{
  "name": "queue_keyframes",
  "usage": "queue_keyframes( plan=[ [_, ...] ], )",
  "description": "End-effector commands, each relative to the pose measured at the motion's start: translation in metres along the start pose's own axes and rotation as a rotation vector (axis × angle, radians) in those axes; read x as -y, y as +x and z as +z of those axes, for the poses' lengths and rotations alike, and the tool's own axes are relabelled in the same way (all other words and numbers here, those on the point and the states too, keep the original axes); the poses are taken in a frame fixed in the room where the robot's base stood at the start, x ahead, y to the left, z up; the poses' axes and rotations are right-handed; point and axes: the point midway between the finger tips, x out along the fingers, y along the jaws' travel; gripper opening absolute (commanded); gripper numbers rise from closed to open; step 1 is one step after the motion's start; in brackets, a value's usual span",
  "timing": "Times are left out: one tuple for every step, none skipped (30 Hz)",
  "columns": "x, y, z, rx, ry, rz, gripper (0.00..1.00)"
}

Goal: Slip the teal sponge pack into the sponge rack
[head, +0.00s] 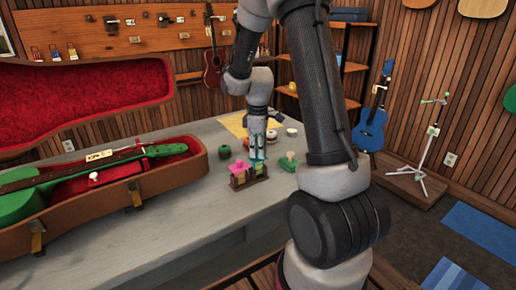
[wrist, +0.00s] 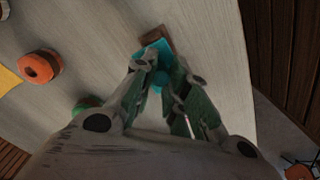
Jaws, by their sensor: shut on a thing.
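The sponge rack (head: 238,184) is a small dark brown wooden stand on the grey counter, with a pink piece (head: 238,167) in its left part. My gripper (head: 257,157) points down over the rack's right part, shut on the teal sponge pack. In the wrist view my gripper (wrist: 160,92) has its fingers closed around the teal pack (wrist: 157,50), which is largely hidden by them. A brown end of the rack (wrist: 170,34) shows just beyond the pack. I cannot tell how far down in the rack the pack sits.
A green block with a pale knob (head: 289,162) stands just right of the rack. A dark green round thing (head: 225,151) lies to its left. An orange round thing (wrist: 40,66) is in the wrist view.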

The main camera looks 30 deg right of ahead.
Motion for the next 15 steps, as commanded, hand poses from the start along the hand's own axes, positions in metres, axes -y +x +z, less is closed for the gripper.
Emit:
queue_keyframes(
  plan=[
    [0.0,0.0002,0.0,0.0,0.0,0.0,0.0],
    [0.0,0.0002,0.0,0.0,0.0,0.0,0.0],
    [0.0,0.0002,0.0,0.0,0.0,0.0,0.0],
    [0.0,0.0002,0.0,0.0,0.0,0.0,0.0],
    [0.0,0.0002,0.0,0.0,0.0,0.0,0.0],
    [0.0,0.0002,0.0,0.0,0.0,0.0,0.0],
    [0.0,0.0002,0.0,0.0,0.0,0.0,0.0],
    [0.0,0.0001,0.0,0.0,0.0,0.0,0.0],
    [0.0,0.0001,0.0,0.0,0.0,0.0,0.0],
    [0.0,0.0001,0.0,0.0,0.0,0.0,0.0],
    [0.0,0.0001,0.0,0.0,0.0,0.0,0.0],
    [0.0,0.0001,0.0,0.0,0.0,0.0,0.0],
    [0.0,0.0001,0.0,0.0,0.0,0.0,0.18],
    [0.0,0.0001,0.0,0.0,0.0,0.0,0.24],
    [0.0,0.0001,0.0,0.0,0.0,0.0,0.31]
  ],
)
